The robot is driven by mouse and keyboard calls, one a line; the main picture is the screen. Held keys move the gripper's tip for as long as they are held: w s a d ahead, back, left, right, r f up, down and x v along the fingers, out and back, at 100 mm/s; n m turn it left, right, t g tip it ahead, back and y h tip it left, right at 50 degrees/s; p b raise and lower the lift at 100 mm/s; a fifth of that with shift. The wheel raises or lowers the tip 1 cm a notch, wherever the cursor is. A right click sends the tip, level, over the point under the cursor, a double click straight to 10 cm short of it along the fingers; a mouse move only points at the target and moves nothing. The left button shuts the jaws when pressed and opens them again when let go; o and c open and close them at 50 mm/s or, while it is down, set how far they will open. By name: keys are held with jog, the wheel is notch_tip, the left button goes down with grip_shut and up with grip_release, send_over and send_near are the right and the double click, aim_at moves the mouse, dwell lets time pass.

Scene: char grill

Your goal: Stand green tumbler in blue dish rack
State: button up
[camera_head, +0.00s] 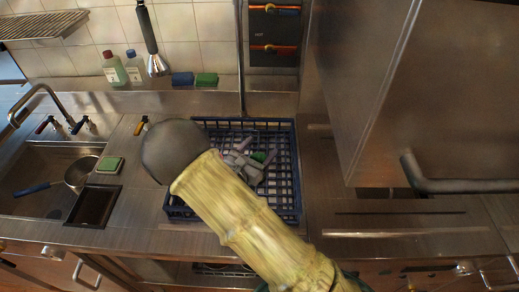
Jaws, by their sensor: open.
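The blue dish rack (295,165) stands on the steel counter in the middle of the view. My arm reaches across its front and left parts and hides them. My gripper (255,158), grey and small in the view, is over or inside the rack and is open. A small green patch (259,156) shows among the gripper's grey parts, within the rack's outline. It may be the green tumbler, mostly hidden; I cannot tell whether it stands upright or touches the rack floor.
A sink (35,165) with a tap and a pan (80,172) is at the left. Bottles (114,68) and blue and green sponges (206,79) stand on the back ledge. A large steel hood (440,90) rises close at the right. The counter right of the rack is mostly clear.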

jog(key=b+v, duration=0.2)
jog(key=v, duration=0.9)
jog(key=shift+s+f+b, duration=0.15)
jog(key=shift+s+b, duration=0.1)
jog(key=shift+b, duration=0.15)
jog(key=shift+a, duration=0.1)
dwell(0.7)
